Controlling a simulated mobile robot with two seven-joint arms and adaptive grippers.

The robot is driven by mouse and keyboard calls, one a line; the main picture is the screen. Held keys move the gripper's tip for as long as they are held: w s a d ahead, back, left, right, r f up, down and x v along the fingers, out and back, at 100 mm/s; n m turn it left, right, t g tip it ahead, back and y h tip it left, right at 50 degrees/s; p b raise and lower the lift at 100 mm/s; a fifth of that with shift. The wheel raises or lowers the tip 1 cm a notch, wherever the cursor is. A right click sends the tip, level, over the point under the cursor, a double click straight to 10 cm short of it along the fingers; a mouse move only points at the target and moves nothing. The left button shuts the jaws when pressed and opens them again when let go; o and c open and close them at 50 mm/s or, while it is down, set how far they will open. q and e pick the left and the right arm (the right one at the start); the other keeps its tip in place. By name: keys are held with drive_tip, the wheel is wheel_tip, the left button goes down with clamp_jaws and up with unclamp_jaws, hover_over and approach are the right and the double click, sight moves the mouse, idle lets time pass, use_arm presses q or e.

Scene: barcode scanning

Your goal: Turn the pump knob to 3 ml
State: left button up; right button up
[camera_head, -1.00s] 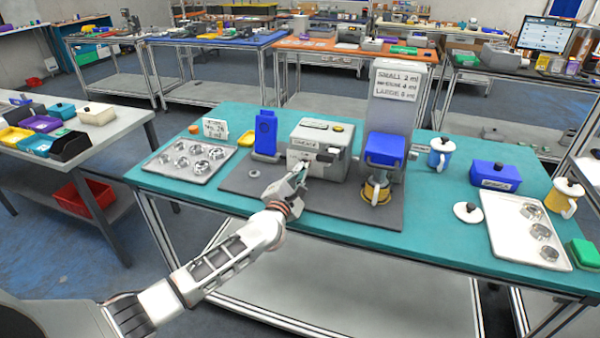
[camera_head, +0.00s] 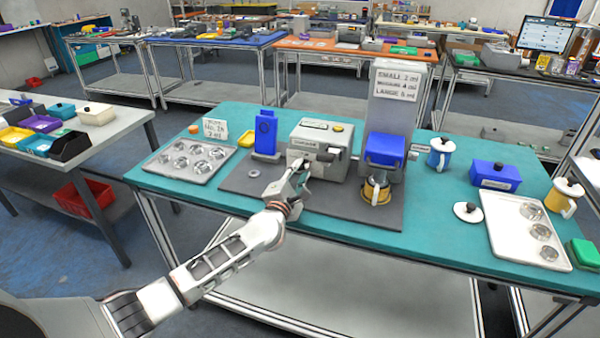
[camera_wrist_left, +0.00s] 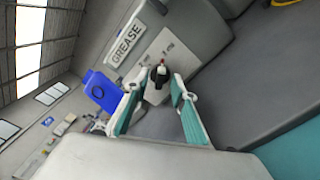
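The pump is a grey box (camera_head: 335,138) with a "GREASE" plate on its front, on a dark mat. In the left wrist view its front and the "GREASE" plate (camera_wrist_left: 125,42) appear tilted. Below the plate sits a small dark knob (camera_wrist_left: 158,74) with a red mark, between small ml markings too blurred to read surely. My left gripper (camera_head: 298,172) is at the pump's front. In the left wrist view its two teal-padded fingers (camera_wrist_left: 157,88) are apart, one on either side of the knob, with visible gaps. My right gripper is not in view.
A blue stand (camera_head: 265,133) is left of the pump. A tall grey dispenser (camera_head: 397,100) with a blue block and brass cup stands right. A tray with clear dishes (camera_head: 190,162) is at left, another tray (camera_head: 495,215) at right. The teal table's front strip is clear.

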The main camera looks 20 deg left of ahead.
use_arm(q)
drive_tip(key=shift+s, duration=0.1)
drive_tip(key=s, duration=1.1)
drive_tip(key=shift+s+a, duration=0.25)
drive_tip(key=shift+s, duration=0.15)
